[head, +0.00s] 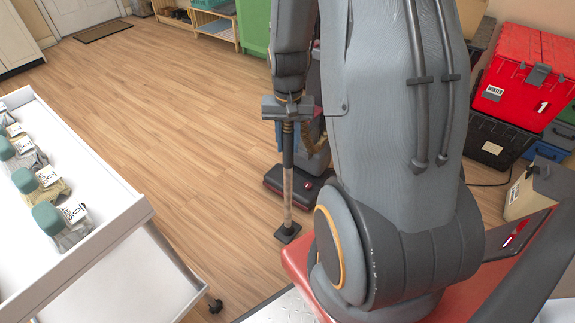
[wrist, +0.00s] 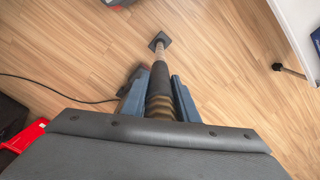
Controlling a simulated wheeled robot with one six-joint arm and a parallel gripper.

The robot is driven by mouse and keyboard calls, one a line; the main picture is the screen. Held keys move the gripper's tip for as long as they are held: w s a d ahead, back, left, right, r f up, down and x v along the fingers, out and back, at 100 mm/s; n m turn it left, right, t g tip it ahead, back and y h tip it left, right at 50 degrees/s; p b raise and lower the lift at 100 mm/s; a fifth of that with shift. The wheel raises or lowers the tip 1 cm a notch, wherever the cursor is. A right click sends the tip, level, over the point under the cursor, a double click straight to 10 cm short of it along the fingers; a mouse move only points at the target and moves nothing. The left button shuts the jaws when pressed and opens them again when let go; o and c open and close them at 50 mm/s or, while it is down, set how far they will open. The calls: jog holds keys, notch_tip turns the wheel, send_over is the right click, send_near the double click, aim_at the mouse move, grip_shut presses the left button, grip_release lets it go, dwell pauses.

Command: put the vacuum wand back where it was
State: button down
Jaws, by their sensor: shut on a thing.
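The vacuum wand (head: 288,200) hangs roughly upright in the head view, with a dark upper part, a tan tube and a black square foot. My gripper (head: 287,107) is shut on its upper part. In the wrist view the wand (wrist: 159,82) lies between the two blue fingers of my gripper (wrist: 160,88), its foot pointing away over bare floor. I cannot tell whether the foot touches the floor. The vacuum (head: 300,182), with a dark and red base, stands just behind the wand. My arm hides much of its body and any holder on it.
A white cart (head: 105,250) with several green-lidded jars stands at the left. Red and black totes (head: 525,75) are stacked at the right, with a cable (wrist: 60,95) on the floor. Wooden floor (head: 170,110) is open between the cart and the vacuum.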

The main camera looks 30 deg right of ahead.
aim_at(288, 154)
jog(key=shift+f+b, duration=0.4)
jog(key=shift+f, duration=1.95)
jog(key=c, duration=1.4)
grip_release()
